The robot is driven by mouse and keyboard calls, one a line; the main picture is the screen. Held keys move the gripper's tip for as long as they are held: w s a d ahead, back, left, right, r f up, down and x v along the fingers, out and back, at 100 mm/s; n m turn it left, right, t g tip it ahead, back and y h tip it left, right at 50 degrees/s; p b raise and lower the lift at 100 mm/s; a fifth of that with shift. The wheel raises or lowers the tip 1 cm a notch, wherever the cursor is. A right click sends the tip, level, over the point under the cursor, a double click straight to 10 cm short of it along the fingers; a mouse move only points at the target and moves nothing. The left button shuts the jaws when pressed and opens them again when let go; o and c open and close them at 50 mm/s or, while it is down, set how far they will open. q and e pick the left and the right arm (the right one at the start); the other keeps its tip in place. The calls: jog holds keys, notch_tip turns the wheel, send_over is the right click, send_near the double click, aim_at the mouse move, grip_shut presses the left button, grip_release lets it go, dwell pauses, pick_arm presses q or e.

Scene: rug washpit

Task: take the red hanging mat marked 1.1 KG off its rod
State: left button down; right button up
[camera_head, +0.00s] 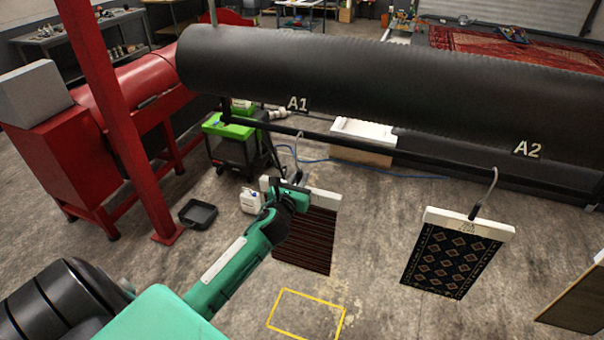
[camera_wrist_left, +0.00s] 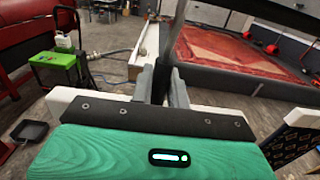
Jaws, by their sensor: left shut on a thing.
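A dark red striped mat (camera_head: 312,245) hangs from a white header bar (camera_head: 326,200) below the A1 sign; no weight mark on it is readable. Its grey hook (camera_head: 298,148) reaches up to the black rod (camera_head: 400,155). My left gripper (camera_head: 293,190) is at the top of the header bar and covers part of it. In the left wrist view its fingers (camera_wrist_left: 163,82) are shut on the upright hanger piece above the bar, and the white bar (camera_wrist_left: 60,98) shows on both sides behind the gripper. My right gripper is out of view.
A dark patterned mat (camera_head: 450,262) hangs under A2 at right, and another panel (camera_head: 580,305) is at the right edge. A large black roller (camera_head: 400,85) lies above the rod. A red post (camera_head: 115,120) stands left. A yellow floor outline (camera_head: 345,320) lies in front.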

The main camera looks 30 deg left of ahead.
pick_arm(q)
jog(key=shift+p+v, duration=0.4)
jog(key=shift+v, duration=2.75)
